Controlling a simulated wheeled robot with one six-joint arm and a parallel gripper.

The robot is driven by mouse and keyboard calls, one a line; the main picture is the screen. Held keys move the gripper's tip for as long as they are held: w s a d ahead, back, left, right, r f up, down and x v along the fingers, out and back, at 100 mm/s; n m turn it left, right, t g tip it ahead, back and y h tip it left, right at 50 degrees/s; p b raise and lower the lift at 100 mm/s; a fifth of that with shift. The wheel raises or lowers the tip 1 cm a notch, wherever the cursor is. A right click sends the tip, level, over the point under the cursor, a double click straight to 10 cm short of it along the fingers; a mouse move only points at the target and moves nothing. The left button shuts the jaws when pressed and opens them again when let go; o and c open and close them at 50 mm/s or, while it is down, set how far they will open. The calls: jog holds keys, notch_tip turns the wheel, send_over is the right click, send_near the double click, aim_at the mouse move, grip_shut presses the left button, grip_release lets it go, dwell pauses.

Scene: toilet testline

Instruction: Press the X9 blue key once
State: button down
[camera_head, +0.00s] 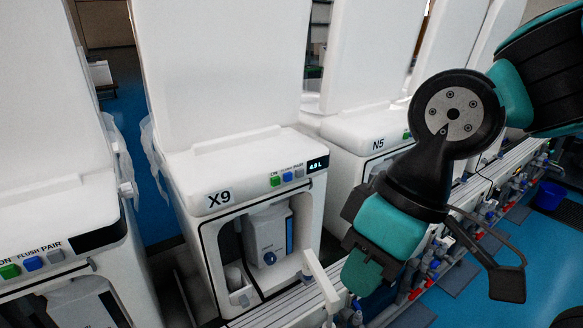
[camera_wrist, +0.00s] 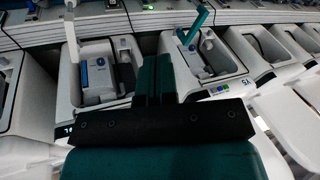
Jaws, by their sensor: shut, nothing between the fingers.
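The X9 unit (camera_head: 219,198) is a white box with a tall white panel behind it, near the middle of the head view. On its top front edge are a green key (camera_head: 275,181), the blue key (camera_head: 287,177) and a grey key (camera_head: 299,173), beside a lit display (camera_head: 318,164). My gripper (camera_head: 362,273) is to the right of and lower in the picture than the blue key, clearly apart from it. Its teal fingers are shut and empty; they also show together in the wrist view (camera_wrist: 153,82). I cannot make out the X9 blue key in the wrist view.
A white bar (camera_head: 320,280) sticks up in front of X9, near my gripper. Pipes and fittings (camera_head: 430,265) line the right.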

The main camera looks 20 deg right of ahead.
aim_at(288, 177)
jog(key=shift+a, duration=0.15)
jog(key=w+f+m+t+y+p, duration=0.25)
jog(key=w+m+p, duration=0.3)
jog(key=w, duration=0.85)
jog(key=w+d+f+m+t+p, duration=0.3)
jog(key=w+d+f+m+t, duration=0.2)
jog(key=w+f+m, duration=0.3)
jog(key=w+d+m, duration=0.1)
jog(key=w, duration=0.2)
jog(key=shift+w+r, duration=0.1)
jog(key=w+a+p, duration=0.2)
jog(key=w, duration=0.6)
jog(key=shift+a, duration=0.3)
